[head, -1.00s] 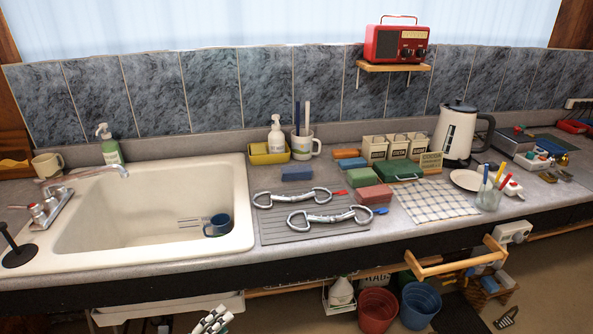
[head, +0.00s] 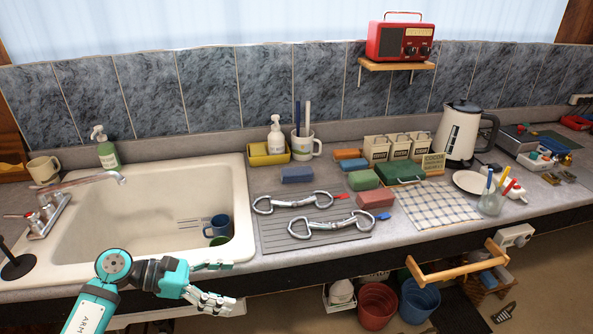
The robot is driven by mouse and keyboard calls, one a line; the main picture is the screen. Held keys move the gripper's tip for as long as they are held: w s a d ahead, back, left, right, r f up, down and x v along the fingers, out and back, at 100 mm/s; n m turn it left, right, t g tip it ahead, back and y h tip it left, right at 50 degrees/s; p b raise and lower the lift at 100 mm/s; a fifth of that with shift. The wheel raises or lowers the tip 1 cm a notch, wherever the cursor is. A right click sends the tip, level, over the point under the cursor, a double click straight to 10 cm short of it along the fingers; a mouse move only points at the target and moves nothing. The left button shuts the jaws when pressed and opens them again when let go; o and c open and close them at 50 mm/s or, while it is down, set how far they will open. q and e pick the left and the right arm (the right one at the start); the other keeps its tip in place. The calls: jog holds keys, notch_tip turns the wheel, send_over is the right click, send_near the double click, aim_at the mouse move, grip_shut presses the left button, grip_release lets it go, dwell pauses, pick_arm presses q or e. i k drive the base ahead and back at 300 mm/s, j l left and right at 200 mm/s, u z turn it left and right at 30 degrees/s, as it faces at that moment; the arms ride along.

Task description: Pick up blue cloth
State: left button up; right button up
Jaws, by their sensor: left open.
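A small blue block-shaped piece (head: 297,174) lies at the back of the grey drainer; it is the likeliest blue cloth, but I cannot tell whether it is cloth or sponge. My left gripper (head: 226,285) is open and empty in front of the sink's front right edge. It is left of and nearer than the blue piece, well apart from it. My right gripper is not in view.
Two metal horse bits (head: 338,222) lie on the ribbed drainer (head: 275,240). Green and red blocks sit to the right, beside a checked cloth (head: 437,203). A blue mug (head: 217,226) is in the sink (head: 130,225). A wooden rail (head: 455,265) sticks out in front.

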aim_at(298, 174)
jog(key=i, duration=1.4)
